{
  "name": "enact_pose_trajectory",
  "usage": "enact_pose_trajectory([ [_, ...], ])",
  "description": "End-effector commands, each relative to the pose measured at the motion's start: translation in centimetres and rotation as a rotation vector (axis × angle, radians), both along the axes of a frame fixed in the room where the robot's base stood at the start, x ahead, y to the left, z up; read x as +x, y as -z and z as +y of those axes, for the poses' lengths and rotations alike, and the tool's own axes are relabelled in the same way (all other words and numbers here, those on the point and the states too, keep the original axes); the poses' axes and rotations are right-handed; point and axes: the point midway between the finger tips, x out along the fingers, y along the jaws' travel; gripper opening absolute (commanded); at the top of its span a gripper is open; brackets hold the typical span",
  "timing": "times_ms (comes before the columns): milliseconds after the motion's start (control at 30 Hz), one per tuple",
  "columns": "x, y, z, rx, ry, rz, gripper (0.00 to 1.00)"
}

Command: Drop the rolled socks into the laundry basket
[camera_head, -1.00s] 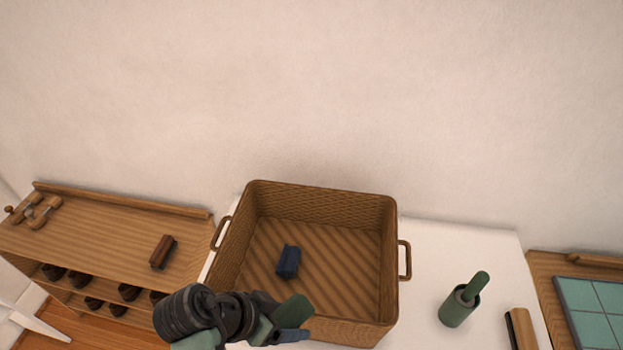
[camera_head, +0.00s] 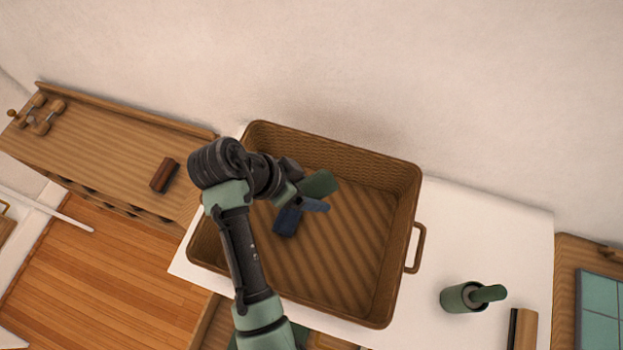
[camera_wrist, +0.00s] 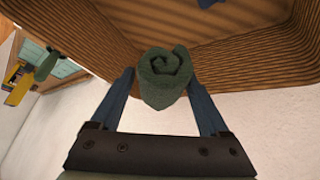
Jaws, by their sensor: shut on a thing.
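The laundry basket (camera_head: 345,265) is a large brown woven box with side handles, standing on a white surface. My gripper (camera_head: 318,196) is over the basket's opening, shut on a green rolled pair of socks (camera_head: 320,183). In the wrist view the green roll (camera_wrist: 163,75) shows its spiral end between the two blue fingers, with the basket's wall (camera_wrist: 235,75) beyond it. A dark blue roll (camera_head: 287,221) lies on the basket floor, partly hidden by my gripper. Its edge also shows at the top of the wrist view (camera_wrist: 207,3).
A green holder with a green-handled tool (camera_head: 465,297) and a wooden brush (camera_head: 523,330) are right of the basket. A wooden shelf (camera_head: 115,150) with a dark red-brown brush (camera_head: 164,175) is at left. The wall is close behind the basket.

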Motion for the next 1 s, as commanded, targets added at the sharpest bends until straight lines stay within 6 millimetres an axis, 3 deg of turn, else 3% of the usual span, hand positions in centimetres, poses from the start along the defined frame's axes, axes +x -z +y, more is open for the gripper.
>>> enact_pose_trajectory([
  [333,0.0,4.5,0.0,0.000,0.000,0.000,0.25],
  [700,0.0,5.0,0.0,0.000,0.000,0.000,0.25],
  [733,0.0,5.0,0.0,0.000,0.000,0.000,0.81],
  [833,0.0,5.0,0.0,0.001,0.000,0.001,0.99],
  [1000,0.0,5.0,0.0,0.001,0.000,0.001,1.00],
])
